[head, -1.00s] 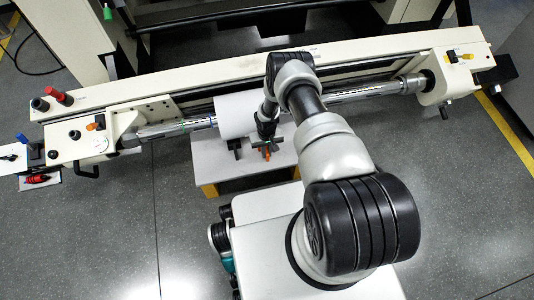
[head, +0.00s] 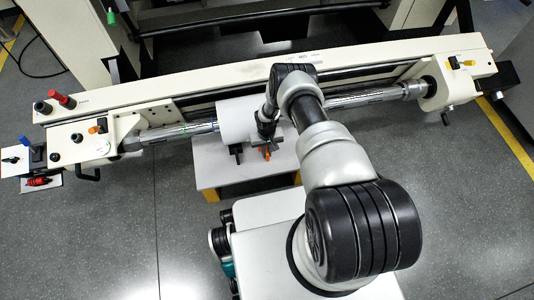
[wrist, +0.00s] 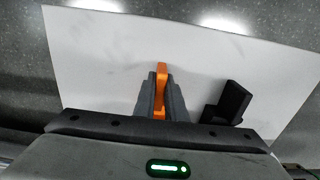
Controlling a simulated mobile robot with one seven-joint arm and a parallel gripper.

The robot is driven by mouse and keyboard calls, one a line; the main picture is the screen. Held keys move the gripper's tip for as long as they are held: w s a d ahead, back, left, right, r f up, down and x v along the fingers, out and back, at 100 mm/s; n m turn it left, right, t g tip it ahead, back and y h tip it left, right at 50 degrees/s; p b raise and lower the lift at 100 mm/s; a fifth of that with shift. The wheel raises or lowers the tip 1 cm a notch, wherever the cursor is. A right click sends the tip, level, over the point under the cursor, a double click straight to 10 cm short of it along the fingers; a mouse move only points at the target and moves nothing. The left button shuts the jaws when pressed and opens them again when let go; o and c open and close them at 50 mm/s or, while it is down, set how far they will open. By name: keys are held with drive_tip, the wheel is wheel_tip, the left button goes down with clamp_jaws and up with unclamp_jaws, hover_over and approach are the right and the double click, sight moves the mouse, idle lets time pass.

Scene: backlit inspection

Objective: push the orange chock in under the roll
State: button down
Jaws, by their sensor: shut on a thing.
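The orange chock (head: 265,153) is on the white table beside the roll, on my side of it. The white roll (head: 233,120) lies on a shiny shaft; my arm covers its right part. My gripper (head: 268,146) points down at the roll's near side. In the wrist view, my gripper's grey fingers (wrist: 161,104) are shut on the orange chock (wrist: 162,80), one on each side, and its orange end sticks out between them. Whether the chock touches the roll cannot be told.
A black chock (head: 236,153) stands left of the gripper; it also shows in the wrist view (wrist: 232,103). The white table (head: 215,177) is otherwise bare at its front. The cream machine beam (head: 375,50) runs behind the roll. A red part (head: 38,181) lies far left.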

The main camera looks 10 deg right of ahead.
drive_tip(key=shift+w, duration=0.55)
drive_tip(key=shift+w, duration=0.3)
drive_tip(key=shift+w+r, duration=0.1)
drive_tip(key=c, duration=1.7)
unclamp_jaws()
wheel_tip(320, 180, up, 17)
drive_tip(key=p, duration=0.5)
drive_tip(key=shift+r+p, duration=0.15)
drive_tip(key=shift+p, duration=0.25)
